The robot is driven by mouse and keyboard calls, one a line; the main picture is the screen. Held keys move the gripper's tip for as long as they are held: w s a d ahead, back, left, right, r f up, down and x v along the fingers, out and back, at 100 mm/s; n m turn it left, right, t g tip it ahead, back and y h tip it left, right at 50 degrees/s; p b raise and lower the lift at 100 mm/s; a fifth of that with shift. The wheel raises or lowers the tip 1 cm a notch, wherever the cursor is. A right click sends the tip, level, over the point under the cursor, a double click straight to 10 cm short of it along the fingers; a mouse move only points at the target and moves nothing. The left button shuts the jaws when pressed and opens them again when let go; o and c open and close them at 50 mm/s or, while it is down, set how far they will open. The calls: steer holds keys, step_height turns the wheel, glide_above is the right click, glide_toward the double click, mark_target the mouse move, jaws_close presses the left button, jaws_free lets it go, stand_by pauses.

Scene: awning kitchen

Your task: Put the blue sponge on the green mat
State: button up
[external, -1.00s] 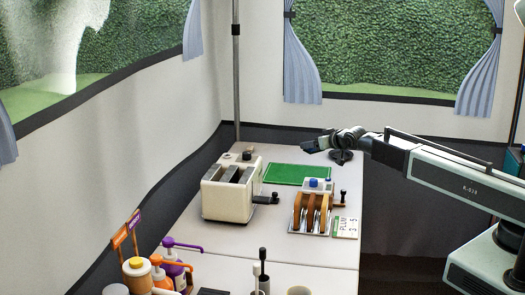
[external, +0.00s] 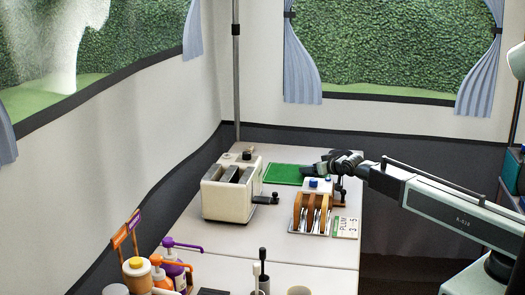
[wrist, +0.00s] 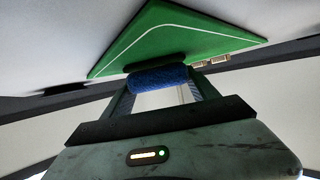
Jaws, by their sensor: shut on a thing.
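The blue sponge (wrist: 158,78) is held between the two fingers of my gripper (wrist: 160,86) in the wrist view. The green mat (wrist: 205,42) lies just beyond it, with a dark shadow on the mat beside the sponge. In the external view the green mat (external: 281,174) lies flat at the far part of the table. My gripper (external: 306,169) is low at the mat's right side, and I cannot make out the sponge there. I cannot tell whether the sponge touches the mat.
A cream toaster (external: 228,196) stands left of the mat. A wooden rack with cutlery (external: 311,213) and a PLUM card (external: 346,227) stand on the near side, below my arm. Pump bottles (external: 176,268) are at the near left. A dark wall closes off the far side.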

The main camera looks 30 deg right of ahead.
steer(key=shift+f, duration=0.1)
steer(key=o, duration=1.3)
steer(key=shift+r, duration=0.35)
steer(key=p+v, duration=0.4)
steer(key=v, duration=0.8)
steer(key=shift+f+p, duration=0.1)
steer(key=shift+p, duration=0.2)
